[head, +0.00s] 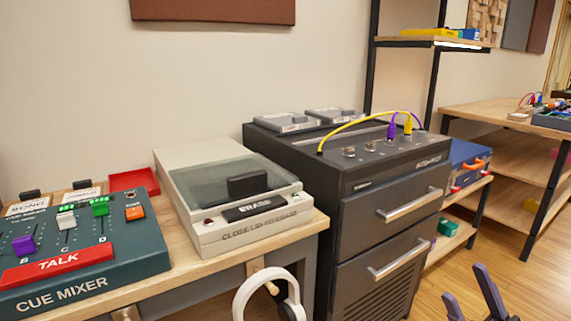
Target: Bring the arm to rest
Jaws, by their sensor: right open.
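My right gripper (464,281) shows at the bottom right edge, its two dark fingers spread apart with nothing between them. It is over the wooden floor, in front of and to the right of the dark drawer cabinet (385,236), apart from it in the picture. The rest of the right arm is cut off by the frame. My left gripper is not in view.
A wooden bench at left bears a green cue mixer (110,262), a grey lidded eraser box (243,222) and a red tray (133,180). White headphones (241,300) hang below its front edge. Shelves (490,110) stand at right; the floor (450,268) there is clear.

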